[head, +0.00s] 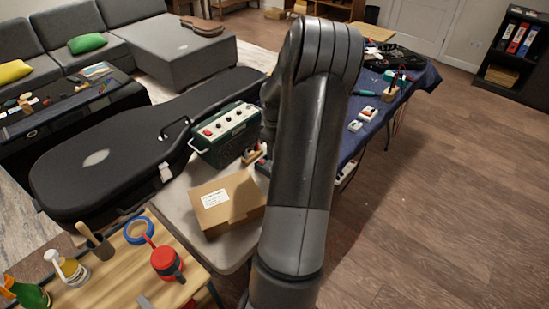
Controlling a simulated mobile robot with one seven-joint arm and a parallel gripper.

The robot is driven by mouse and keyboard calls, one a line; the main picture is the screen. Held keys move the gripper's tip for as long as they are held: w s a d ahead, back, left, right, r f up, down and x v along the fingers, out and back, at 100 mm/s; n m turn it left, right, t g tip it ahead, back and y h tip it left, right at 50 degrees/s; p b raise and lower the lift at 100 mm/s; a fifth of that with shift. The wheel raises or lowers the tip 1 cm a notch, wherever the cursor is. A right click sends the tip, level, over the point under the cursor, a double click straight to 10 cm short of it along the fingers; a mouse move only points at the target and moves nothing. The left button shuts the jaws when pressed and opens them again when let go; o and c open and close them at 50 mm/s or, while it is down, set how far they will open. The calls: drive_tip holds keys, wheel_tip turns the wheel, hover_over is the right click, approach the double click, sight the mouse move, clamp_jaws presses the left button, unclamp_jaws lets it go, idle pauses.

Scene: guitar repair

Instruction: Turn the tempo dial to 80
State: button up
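A dark green box (228,138) with a light handle and a row of knobs on its upper face stands on the light grey table, left of my arm. I cannot tell whether one of its knobs is the tempo dial, and no number can be read. Small white devices (368,112) lie on the blue cloth right of my arm, too small to show a dial. My arm fills the middle of the head view and hides part of both tables. My gripper is not visible.
A cardboard box (228,203) sits on the light grey table (176,203) in front of the green box. A large black guitar case (115,165) lies to the left. A wooden bench (110,280) holds bottles, blue tape and a red-lidded container. Open wooden floor (430,210) is at right.

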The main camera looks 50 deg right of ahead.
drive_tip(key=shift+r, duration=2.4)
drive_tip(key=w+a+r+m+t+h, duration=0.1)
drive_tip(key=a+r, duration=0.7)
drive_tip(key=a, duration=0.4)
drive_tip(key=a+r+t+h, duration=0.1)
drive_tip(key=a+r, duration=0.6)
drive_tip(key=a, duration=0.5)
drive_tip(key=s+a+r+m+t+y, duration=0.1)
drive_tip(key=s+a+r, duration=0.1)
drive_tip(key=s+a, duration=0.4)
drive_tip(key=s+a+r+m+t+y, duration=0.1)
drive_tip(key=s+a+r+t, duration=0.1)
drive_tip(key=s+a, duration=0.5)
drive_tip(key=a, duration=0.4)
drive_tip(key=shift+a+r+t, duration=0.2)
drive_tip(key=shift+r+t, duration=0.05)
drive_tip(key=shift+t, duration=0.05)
